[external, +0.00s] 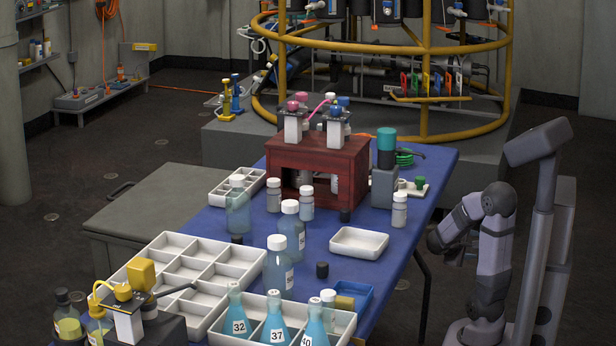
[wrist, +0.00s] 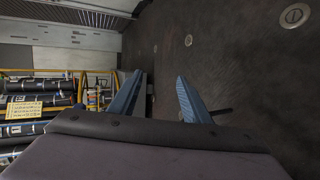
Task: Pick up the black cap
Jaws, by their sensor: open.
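Several small black caps stand on the blue table in the external view: one right of the bottles near the front (external: 322,269), one below the right end of the red-brown rack (external: 345,215), and one at the foot of a left bottle (external: 237,239). I cannot tell which one the task means. My gripper (external: 440,243) is beyond the table's right edge, apart from every cap. In the wrist view, my gripper (wrist: 158,97) has its two blue fingers spread, with nothing between them. No cap shows in that view.
The blue table (external: 375,283) holds a white tray (external: 358,243), clear bottles with white caps (external: 278,265), a sectioned white tray (external: 190,262), a blue tray (external: 352,296) and a red-brown rack (external: 343,160). The wrist view shows dark floor (wrist: 235,75).

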